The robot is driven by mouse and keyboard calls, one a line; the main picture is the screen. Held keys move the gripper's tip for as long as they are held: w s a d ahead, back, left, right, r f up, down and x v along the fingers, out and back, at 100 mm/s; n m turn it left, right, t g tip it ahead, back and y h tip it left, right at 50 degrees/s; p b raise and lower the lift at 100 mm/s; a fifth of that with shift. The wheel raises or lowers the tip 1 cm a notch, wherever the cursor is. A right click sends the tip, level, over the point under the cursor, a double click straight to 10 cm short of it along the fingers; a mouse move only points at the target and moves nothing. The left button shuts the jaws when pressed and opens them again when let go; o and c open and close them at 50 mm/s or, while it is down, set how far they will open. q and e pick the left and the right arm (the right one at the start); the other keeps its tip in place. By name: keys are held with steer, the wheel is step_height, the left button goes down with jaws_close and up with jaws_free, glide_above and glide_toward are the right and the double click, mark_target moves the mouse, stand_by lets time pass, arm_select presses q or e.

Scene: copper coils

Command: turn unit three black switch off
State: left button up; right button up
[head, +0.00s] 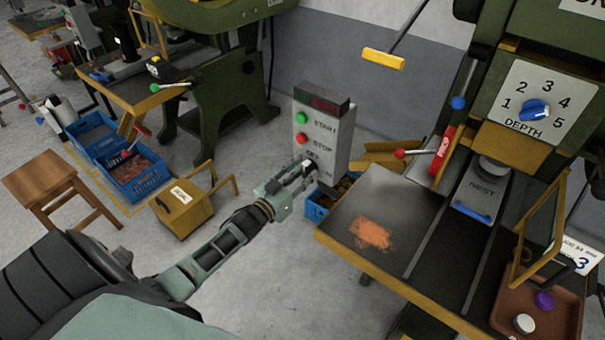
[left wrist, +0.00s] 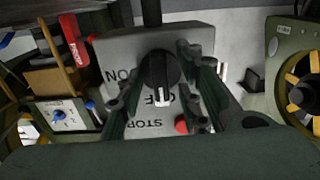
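A grey control box (head: 323,135) stands beside the press, with a green START button (head: 302,118) and a red STOP button (head: 301,138). My left gripper (head: 308,172) is at its lower front, over the black switch, which is mostly hidden in the head view. In the left wrist view the black switch (left wrist: 158,70) is a round knob with a white pointer toward the OFF label; the ON label is at its left. The left gripper's fingers (left wrist: 160,85) are spread on either side of the knob; contact is unclear. My right gripper is out of view.
The press table (head: 345,245), holding copper-coloured scraps (head: 371,233), is right of the gripper. A blue crate (head: 317,208) sits below the box. A red-knobbed lever (head: 400,154) and depth dial (head: 535,110) are right. A yellow box (head: 183,210) and wooden stool (head: 50,185) stand left.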

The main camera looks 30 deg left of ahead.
arm_select(q)
steer(key=s, duration=1.2)
steer(key=shift+a, duration=0.45)
